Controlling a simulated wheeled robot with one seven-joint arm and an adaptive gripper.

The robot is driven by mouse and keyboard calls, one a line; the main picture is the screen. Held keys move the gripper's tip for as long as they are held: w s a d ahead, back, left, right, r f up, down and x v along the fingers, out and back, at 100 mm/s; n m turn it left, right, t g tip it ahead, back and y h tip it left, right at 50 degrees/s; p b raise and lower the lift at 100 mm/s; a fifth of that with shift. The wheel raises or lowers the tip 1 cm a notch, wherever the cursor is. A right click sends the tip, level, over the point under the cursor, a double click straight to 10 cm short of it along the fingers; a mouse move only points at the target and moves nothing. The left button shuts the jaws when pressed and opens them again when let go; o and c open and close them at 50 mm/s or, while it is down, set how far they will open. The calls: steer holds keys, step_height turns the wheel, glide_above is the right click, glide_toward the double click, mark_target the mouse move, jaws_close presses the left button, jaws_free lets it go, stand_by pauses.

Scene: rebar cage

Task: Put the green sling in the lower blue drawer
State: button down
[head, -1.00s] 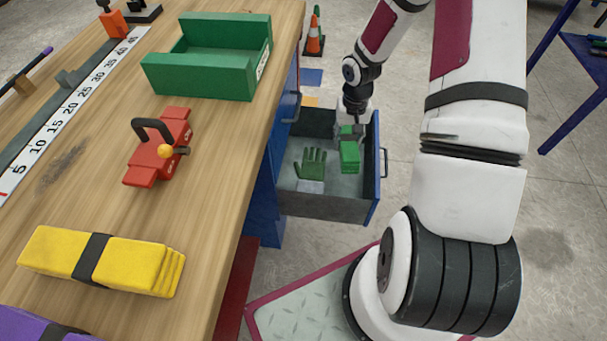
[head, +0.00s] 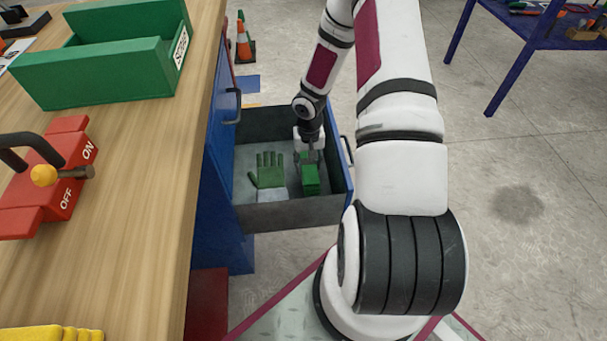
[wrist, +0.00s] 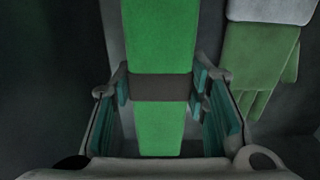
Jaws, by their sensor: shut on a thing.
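The green sling (head: 311,182) is a folded green bundle with a dark band, which shows in the wrist view (wrist: 160,50). My gripper (head: 310,157) reaches down into the open lower blue drawer (head: 285,215). Its fingers (wrist: 160,90) are shut on the sling from both sides at the dark band. The sling is inside the drawer walls, to the right of a green glove. I cannot tell whether its underside touches the drawer floor.
The green work glove (head: 268,172) with a pale cuff lies in the drawer; it also shows in the wrist view (wrist: 262,60). A closed blue drawer with a handle (head: 233,105) is above. The wooden bench top (head: 150,180) carries a green tray (head: 100,75) and red switch (head: 50,170).

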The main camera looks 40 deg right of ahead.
mark_target(308, 170)
steer(key=shift+f+b, duration=0.85)
steer(key=shift+f, duration=1.15)
steer(key=shift+f, duration=0.15)
steer(key=c, duration=0.9)
jaws_free()
steer(key=shift+c, duration=0.2)
